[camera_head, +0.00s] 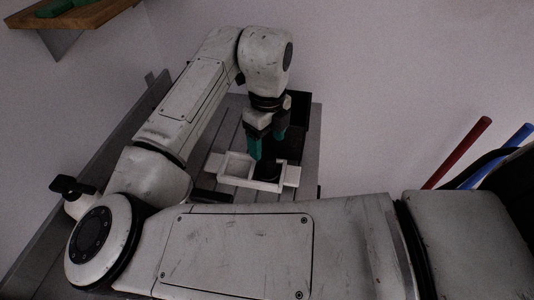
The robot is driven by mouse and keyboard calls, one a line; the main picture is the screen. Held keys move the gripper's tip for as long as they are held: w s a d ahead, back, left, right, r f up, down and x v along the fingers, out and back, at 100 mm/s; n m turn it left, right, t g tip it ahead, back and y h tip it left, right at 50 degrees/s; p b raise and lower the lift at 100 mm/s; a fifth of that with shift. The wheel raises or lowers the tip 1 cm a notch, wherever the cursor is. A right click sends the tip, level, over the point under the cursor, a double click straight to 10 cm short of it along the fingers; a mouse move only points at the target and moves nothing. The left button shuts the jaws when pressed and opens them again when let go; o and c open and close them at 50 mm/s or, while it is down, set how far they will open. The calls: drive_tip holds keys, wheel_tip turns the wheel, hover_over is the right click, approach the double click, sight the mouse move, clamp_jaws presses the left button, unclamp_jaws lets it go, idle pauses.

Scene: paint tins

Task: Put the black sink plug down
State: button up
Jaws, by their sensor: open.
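My gripper (267,151) points down with its teal fingers apart, over a small white tray (232,182) on the grey slatted bench. A dark, rounded thing, which looks like the black sink plug (267,171), lies in the right-hand part of the tray, just below the fingers. The fingers appear to be above the plug; I cannot tell whether they touch it. The tray's left part looks empty. The gripper hides part of the tray's back edge.
A black box-like thing (299,105) stands on the bench behind my gripper. A wooden shelf (75,18) with green things is at top left. Red (459,151) and blue (498,155) poles lean at the right. My own arm covers much of the foreground.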

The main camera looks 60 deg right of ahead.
drive_tip(key=shift+r, duration=2.1)
